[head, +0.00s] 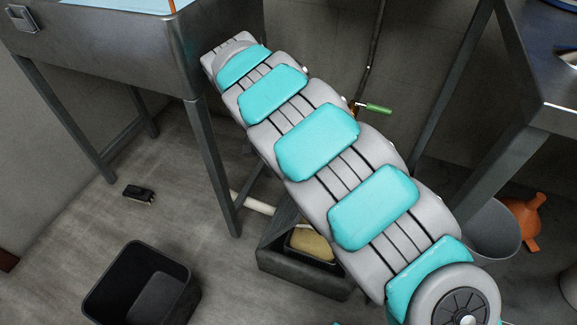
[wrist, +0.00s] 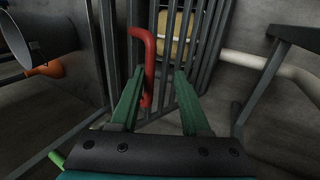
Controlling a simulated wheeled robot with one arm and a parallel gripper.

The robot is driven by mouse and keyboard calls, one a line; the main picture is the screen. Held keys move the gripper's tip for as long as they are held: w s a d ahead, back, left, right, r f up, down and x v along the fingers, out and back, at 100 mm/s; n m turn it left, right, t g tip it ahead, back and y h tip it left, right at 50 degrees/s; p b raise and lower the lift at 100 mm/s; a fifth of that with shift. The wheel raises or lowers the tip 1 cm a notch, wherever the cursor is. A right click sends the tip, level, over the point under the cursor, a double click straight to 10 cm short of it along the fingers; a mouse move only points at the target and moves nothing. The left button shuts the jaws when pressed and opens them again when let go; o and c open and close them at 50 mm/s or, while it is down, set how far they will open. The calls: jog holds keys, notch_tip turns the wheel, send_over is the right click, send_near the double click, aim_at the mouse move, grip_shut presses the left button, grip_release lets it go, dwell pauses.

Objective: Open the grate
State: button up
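The grate (wrist: 95,45) is a panel of dark grey upright bars in the wrist view, running from the upper left to the middle. A red bent handle (wrist: 149,50) stands upright on its front. My gripper (wrist: 159,72) has two green fingers spread apart, pointing at the bars. The handle shows between them, closer to the left finger; I cannot tell whether they touch. Nothing is held. A pale yellow object (wrist: 172,35) shows behind the bars. In the head view my arm hides the gripper and the handle.
A grey bucket (head: 490,230) and an orange funnel-like object (head: 527,220) stand at the right. A black bin (head: 140,290) and a small dark object (head: 138,193) are on the floor at left. A white pipe (wrist: 265,66) and metal legs (head: 212,165) are near the grate.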

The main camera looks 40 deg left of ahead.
jog(key=r, duration=0.1)
jog(key=d+r, duration=0.1)
jog(key=s+r, duration=0.1)
jog(key=shift+s+d+r, duration=0.1)
jog(key=shift+d+r, duration=0.1)
jog(key=shift+r, duration=0.1)
jog(key=s+d+r, duration=0.1)
jog(key=s+d, duration=0.8)
jog(key=d, duration=0.2)
jog(key=shift+r+p, duration=0.2)
jog(key=shift+p, duration=0.25)
dwell(0.4)
